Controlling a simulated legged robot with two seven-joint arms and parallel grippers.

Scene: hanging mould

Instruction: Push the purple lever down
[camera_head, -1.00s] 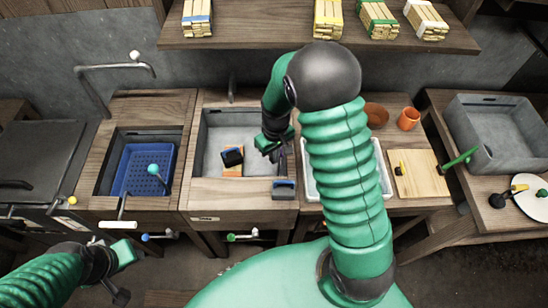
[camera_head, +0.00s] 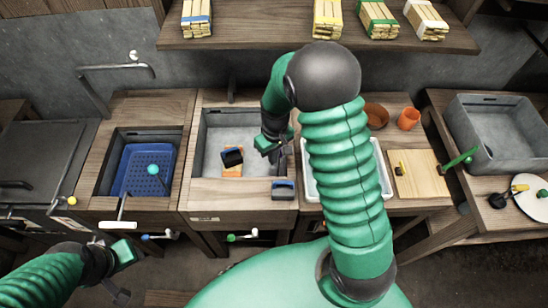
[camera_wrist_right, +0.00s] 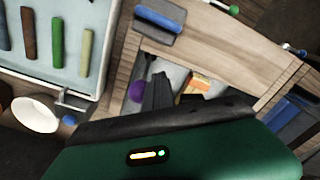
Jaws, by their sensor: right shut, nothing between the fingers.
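The purple ball-shaped end of the lever (camera_wrist_right: 136,90) shows in the right wrist view, by the basin's inner edge. It sits just left of my right gripper's fingers (camera_wrist_right: 156,92), and most of the lever is hidden. I cannot tell whether they touch. In the head view, my right gripper (camera_head: 275,150) is over the right side of the grey basin (camera_head: 213,142). It is shut and empty, and the purple lever does not show there. My left gripper (camera_head: 119,292) is low at the left, away from the counter. I cannot make out its jaws.
An orange block (camera_head: 232,168) and a dark block (camera_head: 232,156) lie in the basin. A blue-topped brush (camera_head: 284,189) lies on its front ledge. A blue perforated tray (camera_head: 146,160) is to the left. A white tray (camera_wrist_right: 70,70) with coloured sticks is beside the basin.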

